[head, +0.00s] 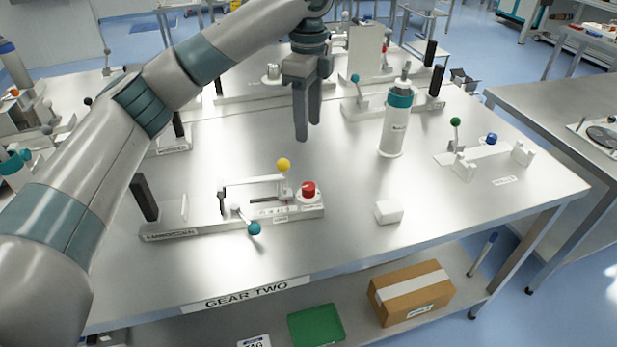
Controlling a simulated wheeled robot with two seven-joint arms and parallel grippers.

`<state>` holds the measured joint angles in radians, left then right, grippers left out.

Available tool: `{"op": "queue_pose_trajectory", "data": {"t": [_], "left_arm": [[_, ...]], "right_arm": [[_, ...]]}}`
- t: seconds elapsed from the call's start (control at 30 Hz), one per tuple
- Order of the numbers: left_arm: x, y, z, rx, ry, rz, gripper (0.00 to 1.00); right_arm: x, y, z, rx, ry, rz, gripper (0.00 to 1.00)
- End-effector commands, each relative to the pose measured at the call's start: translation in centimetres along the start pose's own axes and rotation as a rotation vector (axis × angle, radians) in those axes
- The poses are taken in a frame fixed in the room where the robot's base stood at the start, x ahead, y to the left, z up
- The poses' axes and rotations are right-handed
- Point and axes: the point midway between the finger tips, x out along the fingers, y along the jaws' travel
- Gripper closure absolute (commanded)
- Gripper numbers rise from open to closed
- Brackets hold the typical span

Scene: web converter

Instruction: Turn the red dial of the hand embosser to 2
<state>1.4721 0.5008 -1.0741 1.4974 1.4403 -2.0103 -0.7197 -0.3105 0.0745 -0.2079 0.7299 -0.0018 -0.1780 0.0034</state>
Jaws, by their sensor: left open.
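The hand embosser (185,229) is the long, low metal device near the front of the table. A small label on its left end is too small to read surely. The red dial (309,188) sits upright on the right end of its base. The dial's numbers and setting are too small to read. My left gripper (308,130) is open and empty, pointing down. It hangs above and behind the dial, apart from it, and touches nothing that I can see. My right gripper is not in view.
A yellow ball knob (283,165) stands close to the dial's left, and a teal ball (254,229) tips a lever in front. A white block (389,211) lies to the right. A teal-banded white cylinder (395,125) stands behind it. The steel table (340,250) is clear in front.

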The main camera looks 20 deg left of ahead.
Motion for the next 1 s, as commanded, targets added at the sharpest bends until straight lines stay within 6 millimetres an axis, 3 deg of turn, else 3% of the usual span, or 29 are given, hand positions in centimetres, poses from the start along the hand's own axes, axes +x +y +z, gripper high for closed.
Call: {"op": "queue_pose_trajectory", "data": {"t": [0.27, 0.47, 0.67, 1.0], "left_arm": [[0.2, 0.0, 0.0, 0.000, 0.000, 0.000, 0.55], [1.6, 0.0, 0.0, 0.000, 0.001, 0.001, 0.55], [4.2, 0.0, 0.0, 0.000, -0.001, 0.002, 0.55], [10.3, 0.1, 0.1, -0.001, -0.001, 0.003, 0.55]], "right_arm": [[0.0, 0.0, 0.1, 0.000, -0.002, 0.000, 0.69], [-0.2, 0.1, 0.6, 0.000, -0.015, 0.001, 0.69], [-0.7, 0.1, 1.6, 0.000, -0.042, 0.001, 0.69], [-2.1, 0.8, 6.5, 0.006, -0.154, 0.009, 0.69]]}}
